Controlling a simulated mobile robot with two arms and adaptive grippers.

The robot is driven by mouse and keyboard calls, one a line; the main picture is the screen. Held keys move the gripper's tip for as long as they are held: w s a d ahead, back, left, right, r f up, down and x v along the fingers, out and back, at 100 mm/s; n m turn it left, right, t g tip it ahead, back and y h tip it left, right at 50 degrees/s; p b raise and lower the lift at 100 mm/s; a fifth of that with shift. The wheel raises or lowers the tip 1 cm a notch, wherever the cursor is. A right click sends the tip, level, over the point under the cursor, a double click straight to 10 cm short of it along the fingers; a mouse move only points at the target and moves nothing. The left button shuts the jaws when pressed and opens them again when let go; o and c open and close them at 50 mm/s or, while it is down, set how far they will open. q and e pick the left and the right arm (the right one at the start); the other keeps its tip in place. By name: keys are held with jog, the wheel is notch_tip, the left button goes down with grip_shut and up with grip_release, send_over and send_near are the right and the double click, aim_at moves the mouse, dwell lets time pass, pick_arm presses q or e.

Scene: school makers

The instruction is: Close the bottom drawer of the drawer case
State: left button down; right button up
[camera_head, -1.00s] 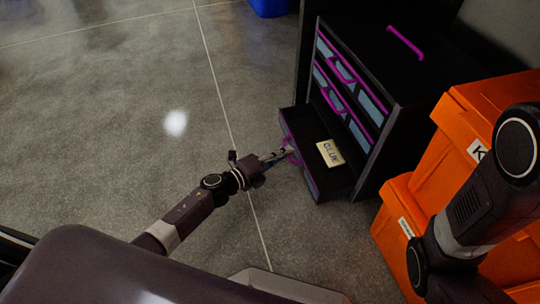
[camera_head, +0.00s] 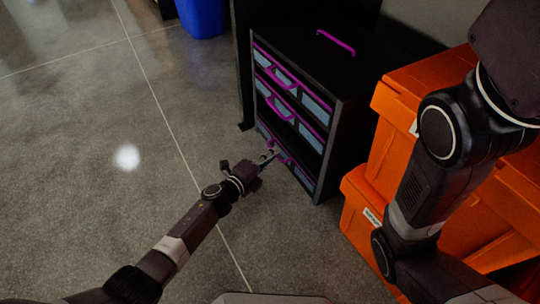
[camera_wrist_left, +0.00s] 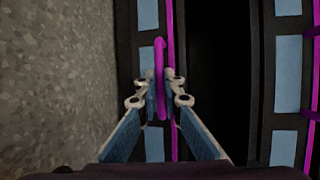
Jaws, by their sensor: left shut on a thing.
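The black drawer case (camera_head: 348,120) with purple trim stands right of centre in the head view. Its bottom drawer (camera_head: 303,178) now sits close to flush with the case front; I cannot tell if a small gap is left. My left gripper (camera_head: 270,157) is at this drawer's front. In the left wrist view, its fingertips (camera_wrist_left: 158,90) are shut on the purple drawer handle (camera_wrist_left: 160,60). A dark opening (camera_wrist_left: 215,80) shows between the bottom drawer front and the drawer front above. The card seen earlier inside the drawer is hidden. My right gripper is out of view.
Orange crates (camera_head: 400,95) are stacked right of the case, with my right arm in front of them. A blue bin (camera_head: 200,17) stands at the back. The floor (camera_head: 90,160) left of the case is clear.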

pick_arm(q)
jog(key=shift+w+d+r, duration=0.1)
jog(key=c, duration=2.1)
grip_release()
jog(key=shift+d, duration=0.2)
jog(key=shift+a, duration=0.1)
jog(key=shift+s+a, duration=0.35)
jog(key=v, duration=1.1)
